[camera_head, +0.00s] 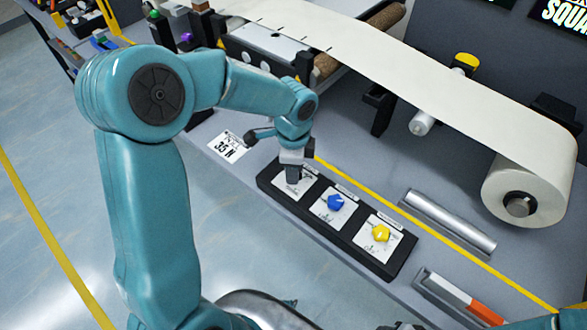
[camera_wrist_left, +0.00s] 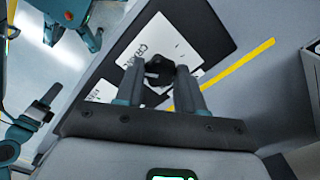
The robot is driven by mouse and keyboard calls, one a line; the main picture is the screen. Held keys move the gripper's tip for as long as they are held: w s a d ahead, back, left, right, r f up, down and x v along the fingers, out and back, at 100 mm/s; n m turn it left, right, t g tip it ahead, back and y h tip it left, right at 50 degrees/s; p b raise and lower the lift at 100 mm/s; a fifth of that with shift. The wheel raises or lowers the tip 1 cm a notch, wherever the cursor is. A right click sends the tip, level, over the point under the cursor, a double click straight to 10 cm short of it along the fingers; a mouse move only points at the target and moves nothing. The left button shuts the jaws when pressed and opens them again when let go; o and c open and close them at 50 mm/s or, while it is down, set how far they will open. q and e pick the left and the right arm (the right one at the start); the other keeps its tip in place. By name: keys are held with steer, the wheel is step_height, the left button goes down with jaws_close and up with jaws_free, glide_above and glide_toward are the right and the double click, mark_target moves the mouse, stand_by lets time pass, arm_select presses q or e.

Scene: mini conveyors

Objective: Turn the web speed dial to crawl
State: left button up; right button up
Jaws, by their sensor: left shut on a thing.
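The web speed dial (camera_wrist_left: 159,76) is a black knob on a white plate, between the fingers in the left wrist view. Lettering that starts "CRAW" is printed on the plate beside it. My left gripper (camera_head: 293,168) comes down over the left end of the black dial panel (camera_head: 347,237) in the head view and hides most of this dial there. In the left wrist view, my left gripper (camera_wrist_left: 160,82) is shut on the knob, one finger on each side. The dial's exact pointing direction is hard to read.
A blue dial (camera_head: 336,202) and a yellow dial (camera_head: 380,233) sit to the right on the same panel. A silver bar (camera_head: 450,220) lies beyond a yellow line. A paper roll (camera_head: 520,192) and its web run behind. A "35 N" card (camera_head: 229,146) lies left of the panel.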

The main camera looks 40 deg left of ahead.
arm_select(q)
steer(key=shift+n+b, duration=0.3)
steer(key=shift+n, duration=0.7)
steer(key=o, duration=1)
steer(key=shift+o, duration=0.2)
steer(key=shift+r, duration=0.1)
step_height(320, 180, up, 16)
steer(key=p, duration=0.1)
steer(key=shift+s, duration=0.1)
